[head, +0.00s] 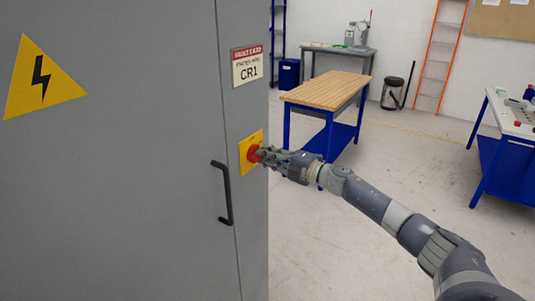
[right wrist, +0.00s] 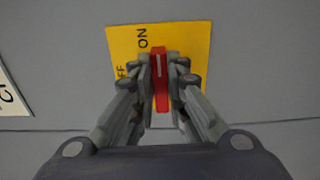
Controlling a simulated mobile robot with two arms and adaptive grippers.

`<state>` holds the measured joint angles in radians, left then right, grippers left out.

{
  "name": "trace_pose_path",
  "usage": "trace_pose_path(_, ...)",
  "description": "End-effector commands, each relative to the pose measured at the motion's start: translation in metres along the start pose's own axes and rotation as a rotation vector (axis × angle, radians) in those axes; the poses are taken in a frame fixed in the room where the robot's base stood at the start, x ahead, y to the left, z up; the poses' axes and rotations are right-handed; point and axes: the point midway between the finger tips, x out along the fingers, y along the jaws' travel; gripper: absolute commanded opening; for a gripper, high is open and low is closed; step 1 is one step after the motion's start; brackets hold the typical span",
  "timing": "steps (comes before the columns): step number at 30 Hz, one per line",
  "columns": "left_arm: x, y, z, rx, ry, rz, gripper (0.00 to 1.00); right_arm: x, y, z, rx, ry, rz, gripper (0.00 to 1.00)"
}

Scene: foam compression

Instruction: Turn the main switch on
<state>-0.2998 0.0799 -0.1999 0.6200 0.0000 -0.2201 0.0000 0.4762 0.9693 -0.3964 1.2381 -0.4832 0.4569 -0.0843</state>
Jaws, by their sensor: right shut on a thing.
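The main switch is a red handle (head: 253,153) on a yellow plate (head: 246,163), mounted on the side of the grey cabinet (head: 130,200). In the right wrist view the red handle (right wrist: 161,80) stands between the fingers, with "ON" and part of "OFF" readable on the yellow plate (right wrist: 190,40). My right gripper (head: 266,156) is at the switch, its fingers shut on the red handle, and it also shows in the right wrist view (right wrist: 161,85). My left gripper is not in view.
A black door handle (head: 224,195) sticks out from the cabinet just left of the switch. A red and white CR1 label (head: 247,65) is above it. A wooden-topped workbench (head: 325,90) stands behind my right arm. Open floor (head: 310,240) lies right of the cabinet.

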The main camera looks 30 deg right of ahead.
Motion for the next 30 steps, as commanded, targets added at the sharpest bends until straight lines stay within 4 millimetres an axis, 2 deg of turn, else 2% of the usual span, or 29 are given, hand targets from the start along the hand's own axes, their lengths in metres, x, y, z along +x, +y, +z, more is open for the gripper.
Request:
trace_pose_path(17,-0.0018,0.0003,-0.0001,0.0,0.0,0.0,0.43,-0.0003,0.0001,0.0015,0.03,-0.004,0.001,0.0)
trace_pose_path(18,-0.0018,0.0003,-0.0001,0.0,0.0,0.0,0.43,-0.0003,0.0001,0.0015,0.03,-0.004,0.001,0.22)
trace_pose_path(20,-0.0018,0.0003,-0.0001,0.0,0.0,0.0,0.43,-0.0003,0.0,0.0013,0.03,-0.003,0.001,0.33)
trace_pose_path(30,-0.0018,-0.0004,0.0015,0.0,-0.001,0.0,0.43,-0.001,-0.0005,0.0005,0.027,-0.001,0.0,0.33)
